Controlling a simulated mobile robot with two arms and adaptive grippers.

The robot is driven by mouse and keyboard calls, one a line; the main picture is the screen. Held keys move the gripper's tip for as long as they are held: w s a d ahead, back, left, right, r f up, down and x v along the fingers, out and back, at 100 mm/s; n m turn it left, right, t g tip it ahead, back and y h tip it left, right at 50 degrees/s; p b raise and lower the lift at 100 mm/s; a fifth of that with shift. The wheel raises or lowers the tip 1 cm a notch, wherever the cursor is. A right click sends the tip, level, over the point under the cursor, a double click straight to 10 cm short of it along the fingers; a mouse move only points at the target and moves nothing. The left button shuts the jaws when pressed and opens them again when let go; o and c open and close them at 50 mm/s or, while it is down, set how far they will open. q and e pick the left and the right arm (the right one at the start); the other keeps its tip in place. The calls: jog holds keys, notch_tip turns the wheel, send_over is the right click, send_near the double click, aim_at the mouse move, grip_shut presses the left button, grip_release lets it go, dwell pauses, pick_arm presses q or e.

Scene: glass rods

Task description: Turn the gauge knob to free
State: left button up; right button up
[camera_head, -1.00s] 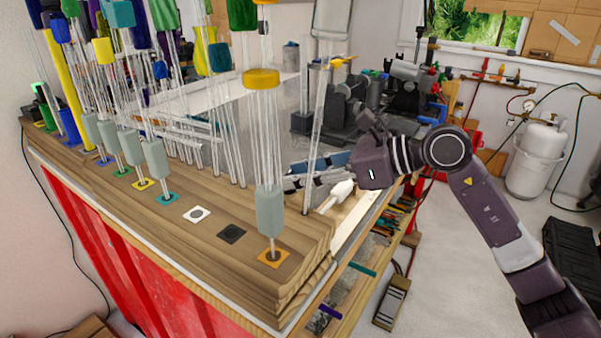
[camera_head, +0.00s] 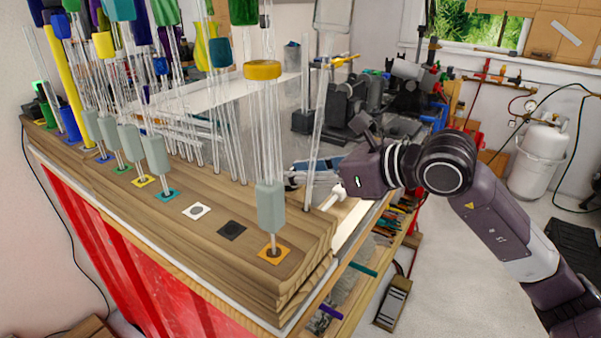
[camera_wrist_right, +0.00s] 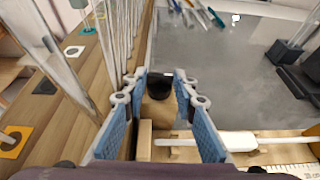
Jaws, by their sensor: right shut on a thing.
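My right gripper (camera_head: 296,180) reaches in from the right, low behind the front end of the wooden rod stand (camera_head: 215,262). In the right wrist view, its blue-padded fingers (camera_wrist_right: 160,84) are on either side of a dark round knob, which I take as the gauge knob (camera_wrist_right: 158,84). The gripper is shut on it. The knob sits by a light wooden block (camera_wrist_right: 162,112). A white bar (camera_wrist_right: 225,141) runs from near the block to the right. Glass rods and the fingers hide the knob in the head view. Its setting cannot be read. My left gripper is not in view.
Tall glass rods with coloured caps crowd the stand. One with a yellow cap (camera_head: 262,70) stands near its front corner. Another bare glass rod (camera_head: 318,125) is close to my right fingers. A grey bench surface (camera_wrist_right: 215,60) lies beyond them. Open floor is at the right.

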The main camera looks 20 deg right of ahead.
jog(key=o, duration=1.2)
jog(key=shift+c, duration=0.2)
jog(key=shift+w+g+y, duration=0.1)
jog(key=shift+g+y, duration=0.2)
